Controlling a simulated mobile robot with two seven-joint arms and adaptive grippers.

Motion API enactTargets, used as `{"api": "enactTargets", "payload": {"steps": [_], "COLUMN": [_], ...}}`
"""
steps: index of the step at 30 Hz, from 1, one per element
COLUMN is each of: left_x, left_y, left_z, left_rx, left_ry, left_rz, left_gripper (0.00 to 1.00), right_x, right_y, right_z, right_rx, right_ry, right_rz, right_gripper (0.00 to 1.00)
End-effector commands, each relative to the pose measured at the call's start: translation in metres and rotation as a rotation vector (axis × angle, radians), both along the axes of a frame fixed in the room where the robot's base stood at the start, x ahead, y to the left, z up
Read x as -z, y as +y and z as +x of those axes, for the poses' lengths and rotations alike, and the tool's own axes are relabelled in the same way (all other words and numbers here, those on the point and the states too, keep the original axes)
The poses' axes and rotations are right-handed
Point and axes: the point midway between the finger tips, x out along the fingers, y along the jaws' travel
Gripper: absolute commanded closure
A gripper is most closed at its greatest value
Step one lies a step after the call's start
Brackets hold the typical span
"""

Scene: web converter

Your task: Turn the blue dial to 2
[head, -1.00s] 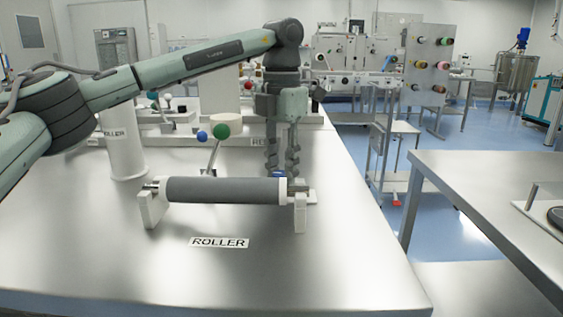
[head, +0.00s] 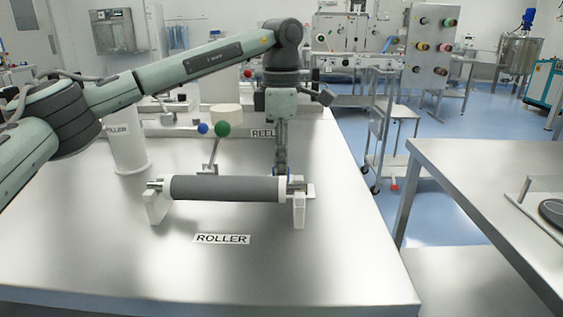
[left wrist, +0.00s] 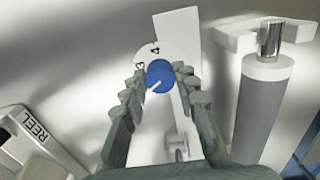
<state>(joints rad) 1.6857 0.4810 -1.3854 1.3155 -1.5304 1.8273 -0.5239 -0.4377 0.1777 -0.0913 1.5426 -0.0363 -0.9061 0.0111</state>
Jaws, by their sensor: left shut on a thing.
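The blue dial (left wrist: 159,73) is in the upper middle of the left wrist view, on a white plate (left wrist: 178,35). A white pointer line on it points to the lower left. The digits 3 and 4 show beside it; no 2 is readable. My left gripper (left wrist: 161,76) has a finger on each side of the dial and is shut on it. In the head view, my left gripper (head: 281,168) points straight down behind the right end of the roller. The dial is mostly hidden there. My right gripper is not in view.
The grey roller (head: 225,189) lies on white supports close in front of my left gripper.

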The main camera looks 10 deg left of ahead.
Motion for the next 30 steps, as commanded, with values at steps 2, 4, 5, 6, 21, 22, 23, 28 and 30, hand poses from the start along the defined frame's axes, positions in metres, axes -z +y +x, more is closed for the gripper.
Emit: {"api": "enactTargets", "payload": {"steps": [2,4,5,6,21,22,23,28,30], "left_x": [-0.0008,-0.0008,-0.0008,-0.0008,-0.001,-0.001,-0.0009,-0.0006,-0.0005], "left_y": [-0.0004,-0.0004,-0.0004,-0.0004,-0.0004,-0.0004,-0.0004,-0.0003,-0.0003], "left_z": [0.0003,0.0003,0.0003,0.0003,0.0004,0.0004,0.0003,0.0002,0.0002], "left_rx": [0.025,0.041,0.047,0.053,0.064,0.064,0.063,0.063,0.063], "left_ry": [-0.002,-0.002,-0.002,-0.002,-0.002,-0.002,-0.002,-0.001,-0.001], "left_rz": [-0.002,-0.001,-0.001,-0.001,-0.002,-0.002,-0.001,-0.001,-0.001], "left_gripper": [1.0,1.0,1.0,1.0,0.69,0.65,0.61,0.51,0.51], "right_x": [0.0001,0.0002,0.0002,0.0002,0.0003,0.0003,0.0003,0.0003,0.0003], "right_y": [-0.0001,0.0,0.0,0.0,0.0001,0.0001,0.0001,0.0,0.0], "right_z": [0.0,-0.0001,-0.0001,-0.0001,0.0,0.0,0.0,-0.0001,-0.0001], "right_rx": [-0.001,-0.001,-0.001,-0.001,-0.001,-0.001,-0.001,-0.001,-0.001], "right_ry": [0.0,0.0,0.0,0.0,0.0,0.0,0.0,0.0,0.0], "right_rz": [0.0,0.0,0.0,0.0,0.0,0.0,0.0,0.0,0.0], "right_gripper": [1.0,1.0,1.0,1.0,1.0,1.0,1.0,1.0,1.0]}}
